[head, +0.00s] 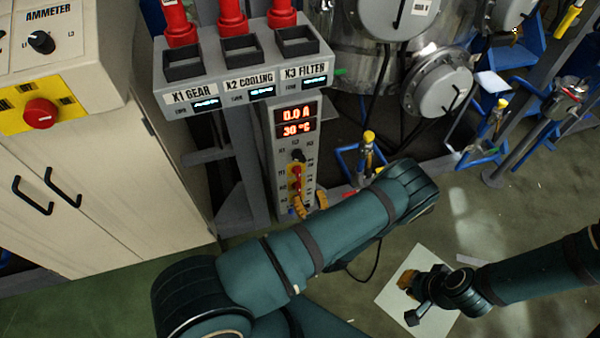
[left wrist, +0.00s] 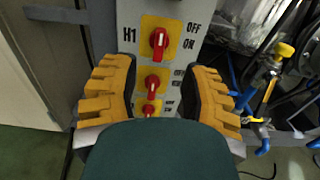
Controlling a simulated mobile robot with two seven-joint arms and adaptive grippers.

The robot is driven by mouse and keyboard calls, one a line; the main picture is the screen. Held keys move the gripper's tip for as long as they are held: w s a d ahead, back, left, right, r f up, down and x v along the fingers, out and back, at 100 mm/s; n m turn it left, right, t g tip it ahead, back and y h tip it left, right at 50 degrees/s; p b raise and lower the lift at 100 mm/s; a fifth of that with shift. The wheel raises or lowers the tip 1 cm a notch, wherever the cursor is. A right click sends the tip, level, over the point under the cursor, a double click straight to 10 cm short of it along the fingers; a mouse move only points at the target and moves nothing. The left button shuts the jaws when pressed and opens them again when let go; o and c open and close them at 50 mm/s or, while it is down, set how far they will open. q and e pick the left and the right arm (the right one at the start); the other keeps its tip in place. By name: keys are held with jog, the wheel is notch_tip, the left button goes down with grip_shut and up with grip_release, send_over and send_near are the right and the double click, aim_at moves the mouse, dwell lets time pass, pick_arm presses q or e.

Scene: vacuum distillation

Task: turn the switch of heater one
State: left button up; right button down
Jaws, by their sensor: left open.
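The heater one switch, labelled H1, is a red knob (left wrist: 158,41) on a yellow plate, with OFF and ON printed to its right. Its handle stands roughly upright. It also shows on the grey control panel in the head view (head: 297,170). Two similar red switches sit below it. My left gripper (left wrist: 160,76) is open, its yellow fingers on either side of the panel's switch column, below H1 in the picture. I see no contact with H1. In the head view the left gripper (head: 311,205) is at the panel's lower end, partly hidden by my arm. My right gripper (head: 408,298) is low at the right, away from the panel.
Above the panel, a grey shelf (head: 240,75) carries red connectors. A beige cabinet (head: 90,180) with an ammeter box stands at the left. Metal vessels (head: 440,85) and a blue frame with yellow-topped valves (head: 369,140) stand to the right of the panel.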

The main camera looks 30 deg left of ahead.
aim_at(299, 175)
pick_arm(q)
jog(key=b+x, duration=0.1)
jog(key=x, duration=0.9)
grip_shut()
